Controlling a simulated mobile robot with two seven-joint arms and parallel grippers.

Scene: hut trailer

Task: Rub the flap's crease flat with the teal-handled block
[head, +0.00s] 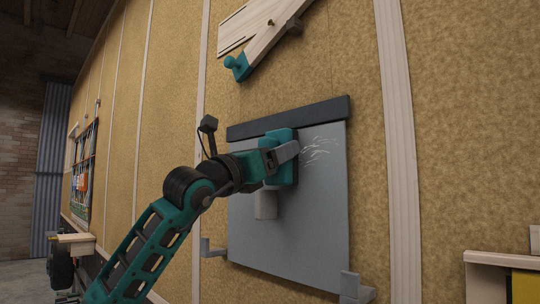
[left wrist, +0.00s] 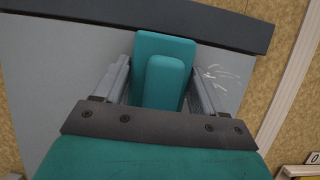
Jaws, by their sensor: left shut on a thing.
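The grey flap (head: 290,240) hangs on the wall below a dark bar (head: 290,117) along its top edge. Pale crease marks (head: 318,149) show on its upper right part. My left gripper (head: 283,157) is shut on the teal-handled block (head: 281,134), which lies against the upper middle of the flap, left of the marks. In the left wrist view the teal handle (left wrist: 165,80) is between the two grey fingers, and the crease marks (left wrist: 222,75) are just right of the right finger. Whether the block's face touches the flap is hidden. My right gripper is not in view.
A slanted wooden piece with a teal knob (head: 238,67) is on the wall above the flap. Grey brackets (head: 355,288) are at the flap's lower corners. A pale wooden shelf (head: 500,262) is at the lower right. A pale batten (head: 398,150) runs right of the flap.

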